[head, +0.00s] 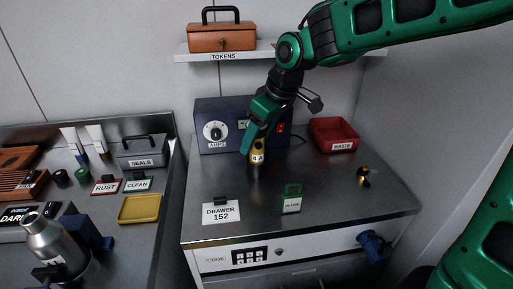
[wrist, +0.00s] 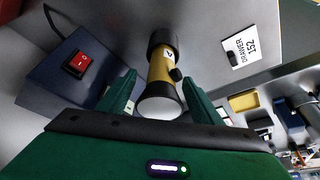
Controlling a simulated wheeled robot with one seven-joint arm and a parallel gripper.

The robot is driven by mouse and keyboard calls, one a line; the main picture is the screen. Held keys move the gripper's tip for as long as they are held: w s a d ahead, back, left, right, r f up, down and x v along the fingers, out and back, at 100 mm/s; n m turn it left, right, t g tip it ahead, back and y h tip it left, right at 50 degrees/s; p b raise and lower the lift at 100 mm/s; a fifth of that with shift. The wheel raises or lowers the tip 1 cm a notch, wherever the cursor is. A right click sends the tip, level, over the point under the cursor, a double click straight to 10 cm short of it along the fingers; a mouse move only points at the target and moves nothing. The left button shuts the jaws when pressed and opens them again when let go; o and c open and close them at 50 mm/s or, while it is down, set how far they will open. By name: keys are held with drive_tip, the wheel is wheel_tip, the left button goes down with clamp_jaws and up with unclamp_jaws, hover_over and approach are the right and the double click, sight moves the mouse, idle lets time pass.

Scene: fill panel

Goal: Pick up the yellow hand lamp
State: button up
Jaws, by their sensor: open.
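The yellow hand lamp (head: 257,156) stands upright on the metal cabinet top, in front of the blue power box. It has a yellow body and a dark base. In the wrist view the lamp (wrist: 160,68) shows a pale round lens end toward me and a dark far end. My gripper (head: 258,143) is over the lamp's upper part. In the wrist view my gripper (wrist: 160,95) is open, with one green finger on each side of the lamp and gaps visible between. The head view partly hides the lamp's top behind my gripper.
The blue power box (head: 222,132) with dial and red switch (wrist: 79,63) stands close behind. A red waste bin (head: 335,135) is at right. A green tag stand (head: 291,199) and a drawer card (head: 221,213) are in front. A shelf (head: 220,56) holds a brown toolbox (head: 222,38).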

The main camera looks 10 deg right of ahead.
drive_tip(key=shift+f, duration=0.1)
drive_tip(key=shift+c, duration=0.3)
drive_tip(key=c, duration=1)
drive_tip(key=shift+c, duration=0.5)
